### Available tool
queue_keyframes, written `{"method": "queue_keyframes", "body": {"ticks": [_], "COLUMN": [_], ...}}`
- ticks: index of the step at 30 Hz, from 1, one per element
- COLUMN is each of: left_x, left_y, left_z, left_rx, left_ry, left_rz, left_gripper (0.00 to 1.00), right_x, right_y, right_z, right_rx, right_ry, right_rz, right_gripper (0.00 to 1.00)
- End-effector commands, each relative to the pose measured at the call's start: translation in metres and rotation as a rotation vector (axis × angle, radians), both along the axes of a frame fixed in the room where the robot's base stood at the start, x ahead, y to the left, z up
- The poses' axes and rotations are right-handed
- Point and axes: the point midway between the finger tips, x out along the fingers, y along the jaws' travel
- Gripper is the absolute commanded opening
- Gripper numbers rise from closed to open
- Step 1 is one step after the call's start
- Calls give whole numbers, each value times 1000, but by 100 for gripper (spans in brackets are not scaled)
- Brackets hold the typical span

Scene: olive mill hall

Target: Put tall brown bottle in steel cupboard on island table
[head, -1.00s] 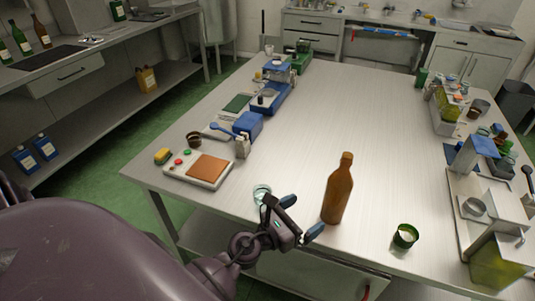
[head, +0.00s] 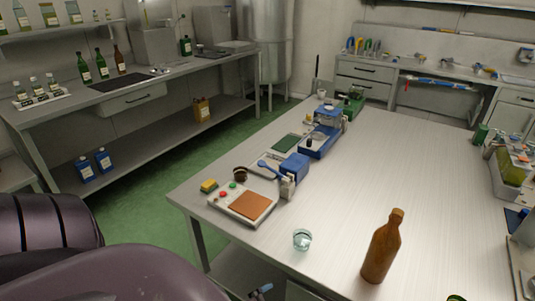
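The tall brown bottle (head: 383,248) stands upright near the front edge of the island table (head: 345,180), at the lower right of the head view. A small glass of clear liquid (head: 302,240) stands to its left. My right gripper is out of view. The steel cupboard cannot be made out in this view.
A scale with a brown plate (head: 244,203), a yellow sponge (head: 209,186), a blue box (head: 294,167) and a blue device (head: 323,137) line the table's left side. The table's middle is clear. A side bench (head: 180,77) with green bottles stands at the left.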

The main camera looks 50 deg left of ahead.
Motion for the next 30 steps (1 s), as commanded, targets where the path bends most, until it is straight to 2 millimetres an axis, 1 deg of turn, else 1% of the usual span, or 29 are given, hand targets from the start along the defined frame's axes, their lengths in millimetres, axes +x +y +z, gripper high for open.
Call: {"method": "queue_keyframes", "body": {"ticks": [1, 3, 6, 8, 30], "left_x": [-8, -17, -24, -27, -27], "left_y": [-1, -3, -6, -6, -7], "left_z": [-6, -12, -17, -19, -19], "left_rx": [-90, -200, -298, -327, -337], "left_ry": [29, 63, 92, 102, 104], "left_rz": [38, 85, 128, 141, 146], "left_gripper": [96, 96, 96, 96, 96], "right_x": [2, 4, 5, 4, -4], "right_y": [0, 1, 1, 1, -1], "right_z": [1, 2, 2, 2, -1], "right_rx": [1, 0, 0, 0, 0], "right_ry": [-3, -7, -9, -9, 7], "right_rz": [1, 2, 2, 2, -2], "right_gripper": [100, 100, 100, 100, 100]}}
